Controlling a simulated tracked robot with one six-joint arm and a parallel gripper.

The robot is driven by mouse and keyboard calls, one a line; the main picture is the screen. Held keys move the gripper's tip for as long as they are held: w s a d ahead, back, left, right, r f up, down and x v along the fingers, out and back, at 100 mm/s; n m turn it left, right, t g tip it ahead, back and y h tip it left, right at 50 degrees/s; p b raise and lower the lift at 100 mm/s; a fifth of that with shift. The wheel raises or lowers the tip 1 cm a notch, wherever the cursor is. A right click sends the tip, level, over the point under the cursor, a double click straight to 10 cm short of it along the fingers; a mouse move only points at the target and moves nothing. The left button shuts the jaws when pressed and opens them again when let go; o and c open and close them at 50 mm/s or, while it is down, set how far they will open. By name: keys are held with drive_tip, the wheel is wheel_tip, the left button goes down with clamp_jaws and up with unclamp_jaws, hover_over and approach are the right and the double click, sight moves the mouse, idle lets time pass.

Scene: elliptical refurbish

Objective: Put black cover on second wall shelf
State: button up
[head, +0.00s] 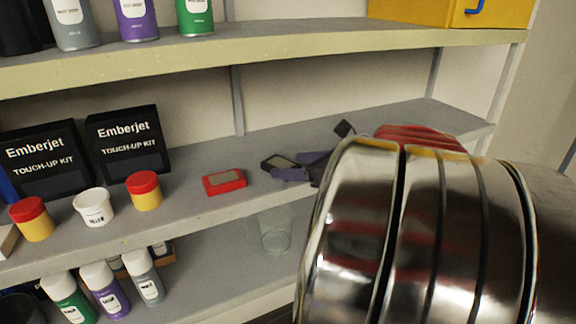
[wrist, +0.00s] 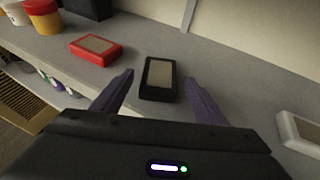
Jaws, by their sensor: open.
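The black cover (wrist: 158,80), a small dark block with a beige panel, lies flat on the grey middle shelf (wrist: 225,68). It also shows in the head view (head: 277,162), partly hidden by my gripper. My gripper (wrist: 159,74) is open, with its two purple fingers on either side of the cover and a visible gap to each. In the head view my gripper (head: 292,166) is low over the middle shelf (head: 215,212), and my shiny arm hides the shelf's right part.
A red cover (wrist: 96,47) lies left of the black one, and a white one (wrist: 302,130) to the right. Yellow-red jars (head: 145,195), a white tub (head: 94,207) and black boxes (head: 128,146) stand further left. The upper shelf (head: 270,42) overhangs.

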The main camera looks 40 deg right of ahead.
drive_tip(key=a+v, duration=0.1)
drive_tip(key=v, duration=0.8)
drive_tip(key=shift+d, duration=0.5)
